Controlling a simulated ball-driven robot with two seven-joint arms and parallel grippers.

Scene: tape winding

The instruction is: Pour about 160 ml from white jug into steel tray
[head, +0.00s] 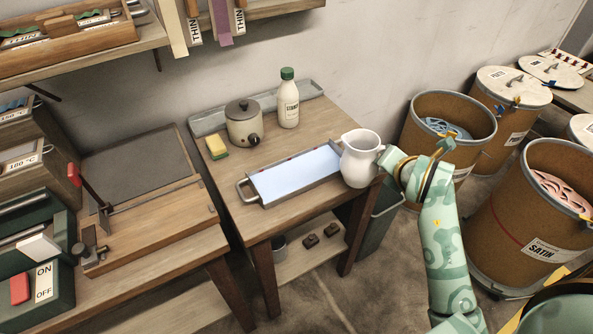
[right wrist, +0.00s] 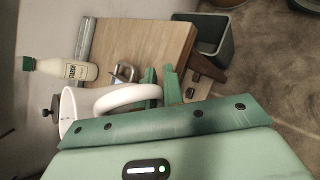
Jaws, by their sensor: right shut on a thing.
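The white jug (head: 360,160) is at the right end of the steel tray (head: 312,190), near the table's right edge. It looks about upright, and I cannot tell whether it touches the table. My right gripper (head: 388,161) is shut on its handle. In the right wrist view the handle (right wrist: 118,99) runs to the green fingertips (right wrist: 161,88), and most of the jug's body is hidden. The tray holds a pale bluish-white layer. No stream shows between jug and tray. My left gripper is not in view.
Behind the tray stand a lidded pot (head: 244,122), a green-capped bottle (head: 288,100) and a yellow-green sponge (head: 217,147). Brown drums (head: 450,125) stand right of the table (head: 232,205). A wooden workbench (head: 160,235) is at the left.

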